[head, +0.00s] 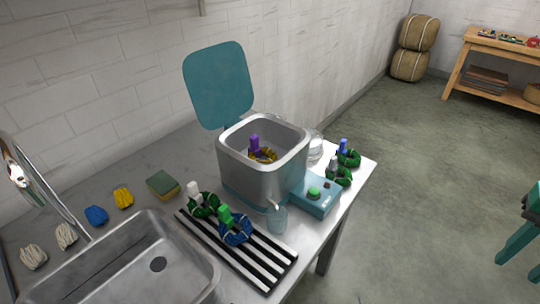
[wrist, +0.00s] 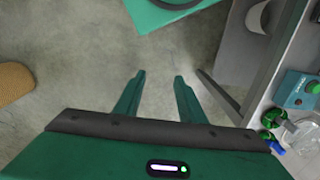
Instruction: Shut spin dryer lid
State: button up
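The spin dryer (head: 262,165) is a silvery tub with a teal base, standing on the steel counter. Its teal lid (head: 218,85) stands open and upright at the back left of the tub. Inside the tub is a yellow-brown skein (head: 263,156) with a purple tag. My gripper (head: 517,243) shows partly at the right edge of the head view, over the floor and well apart from the dryer. In the wrist view my gripper (wrist: 158,77) has its two green fingers spread, with nothing between them.
A teal control box (head: 318,196) with a green button, green skeins (head: 340,176) and a glass jar (head: 315,145) stand by the dryer. More skeins (head: 236,229) lie on a striped rack (head: 270,262). A sink (head: 130,275) is at front left. The floor (head: 420,170) right of the counter is clear.

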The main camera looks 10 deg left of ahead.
aim_at(217, 79)
jog(key=u, duration=2.45)
jog(key=k, duration=0.95)
jog(key=z, duration=1.05)
jog(key=i, duration=0.8)
jog(key=z, duration=0.05)
